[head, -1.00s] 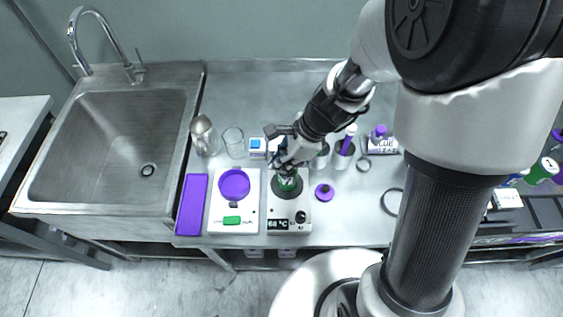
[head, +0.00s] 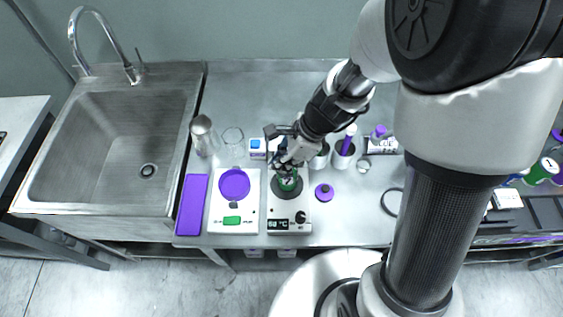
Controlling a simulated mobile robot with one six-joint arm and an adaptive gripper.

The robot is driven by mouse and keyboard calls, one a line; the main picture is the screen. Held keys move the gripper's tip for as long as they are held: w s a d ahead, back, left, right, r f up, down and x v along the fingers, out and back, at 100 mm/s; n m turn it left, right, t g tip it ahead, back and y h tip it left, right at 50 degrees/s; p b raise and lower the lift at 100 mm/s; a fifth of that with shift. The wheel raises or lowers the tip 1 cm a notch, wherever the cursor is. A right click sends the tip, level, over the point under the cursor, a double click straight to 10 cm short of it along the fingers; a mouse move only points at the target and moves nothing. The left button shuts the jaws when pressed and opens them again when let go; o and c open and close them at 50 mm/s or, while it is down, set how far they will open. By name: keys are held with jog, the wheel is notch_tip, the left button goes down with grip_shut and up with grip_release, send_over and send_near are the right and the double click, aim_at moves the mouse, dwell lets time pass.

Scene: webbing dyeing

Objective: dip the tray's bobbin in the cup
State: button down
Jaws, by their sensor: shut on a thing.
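My gripper (head: 284,163) is over the hot plate (head: 291,226) and is shut on a green bobbin (head: 288,184) with a white mark. The bobbin is upright, just below the fingers, over the dark round area of the hot plate. My fingers and wrist partly cover it. I cannot tell whether it touches the plate or stands in a cup there. The purple tray (head: 191,205) lies flat at the left and looks empty.
A white scale (head: 221,214) with a purple dish (head: 234,184) is left of the hot plate. A metal bottle (head: 203,135), a blue-and-white box (head: 257,147) and a grey cup (head: 342,155) stand behind. A purple-topped item (head: 324,192) is close right. The sink (head: 110,150) is far left.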

jog(key=shift+s+d+f, duration=0.2)
jog(key=shift+s+f, duration=0.15)
jog(key=shift+f, duration=0.15)
jog(key=shift+s+d+f, duration=0.2)
jog(key=shift+s+f, duration=0.1)
jog(key=shift+f, duration=0.2)
jog(key=r+p, duration=0.1)
jog(key=w+r+p, duration=0.1)
jog(key=p, duration=0.1)
jog(key=shift+r+g, duration=0.3)
jog(key=shift+r, duration=0.05)
notch_tip(320, 180, up, 7)
jog(key=p, duration=0.6)
jog(key=shift+s+a+f, duration=0.1)
notch_tip(320, 180, up, 4)
jog(key=p, duration=0.4)
